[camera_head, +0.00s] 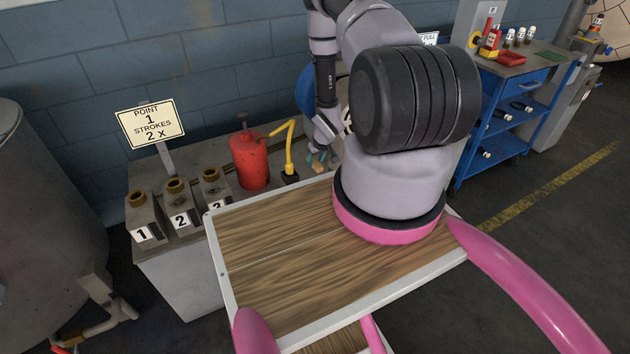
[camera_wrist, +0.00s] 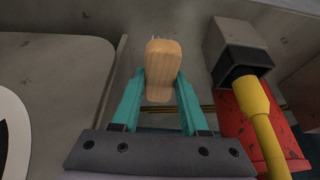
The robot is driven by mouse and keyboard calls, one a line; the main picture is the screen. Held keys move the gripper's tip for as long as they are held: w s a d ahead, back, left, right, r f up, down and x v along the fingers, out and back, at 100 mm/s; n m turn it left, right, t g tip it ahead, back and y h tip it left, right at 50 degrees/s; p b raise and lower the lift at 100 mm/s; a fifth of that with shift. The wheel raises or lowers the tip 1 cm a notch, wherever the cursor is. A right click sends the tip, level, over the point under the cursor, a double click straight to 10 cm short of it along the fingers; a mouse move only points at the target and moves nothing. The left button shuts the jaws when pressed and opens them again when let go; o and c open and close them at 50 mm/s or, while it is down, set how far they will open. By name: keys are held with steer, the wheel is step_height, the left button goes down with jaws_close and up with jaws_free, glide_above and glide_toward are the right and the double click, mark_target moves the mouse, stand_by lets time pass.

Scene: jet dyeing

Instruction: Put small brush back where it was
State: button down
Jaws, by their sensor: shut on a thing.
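My gripper (camera_wrist: 160,84) has teal fingers, which are closed on the sides of the small brush (camera_wrist: 162,62), seen as a light wooden block or handle. Its bristles cannot be made out clearly. In the head view my gripper (camera_head: 318,160) is at the back bench, to the right of the yellow bent piece. The brush is too small and covered to tell there. Whether the brush touches the surface behind it cannot be told.
A red can (camera_head: 249,160) and a yellow bent piece (camera_head: 290,148) in a black holder stand on the bench (camera_head: 180,275). The yellow piece is close right of my gripper in the wrist view (camera_wrist: 260,115). Numbered blocks (camera_head: 181,205) and a sign (camera_head: 151,122) are left. A blue cart (camera_head: 515,100) stands right.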

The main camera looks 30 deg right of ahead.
mark_target(319, 166)
steer(key=shift+f, duration=3.9)
steer(key=shift+f, duration=0.1)
steer(key=shift+c, duration=2.1)
jaws_free()
steer(key=v, duration=1.2)
steer(key=shift+w+r, duration=0.1)
steer(key=shift+r, duration=0.15)
